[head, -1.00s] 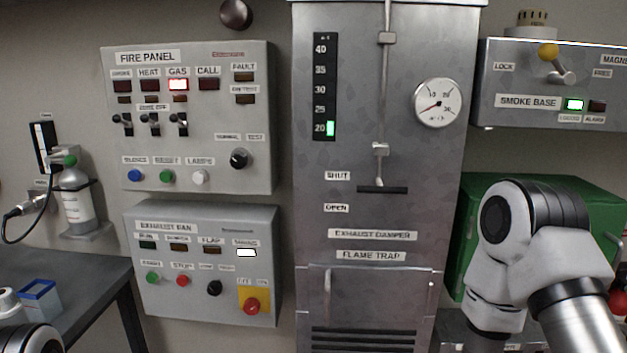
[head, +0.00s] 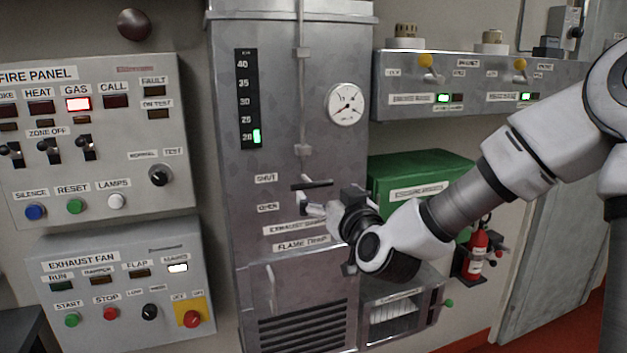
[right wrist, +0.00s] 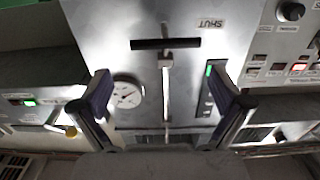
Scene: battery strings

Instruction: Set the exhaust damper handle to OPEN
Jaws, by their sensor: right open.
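The exhaust damper handle (head: 312,185) is a black crossbar at the lower end of a vertical metal rod on the grey cabinet (head: 285,110). It sits just below the level of the SHUT label (head: 266,178) and above the OPEN label (head: 268,208). My right gripper (head: 312,207) is in front of the cabinet, just below the bar in the head view. In the right wrist view, which is upside down, the bar (right wrist: 165,43) lies beyond the open, empty fingers (right wrist: 165,88), not between them. My left gripper is not in view.
A round gauge (head: 346,104) is right of the rod. The fire panel (head: 95,130) and exhaust fan panel (head: 120,285) are left of the cabinet. A green box (head: 415,172) and a red extinguisher (head: 477,252) are to the right.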

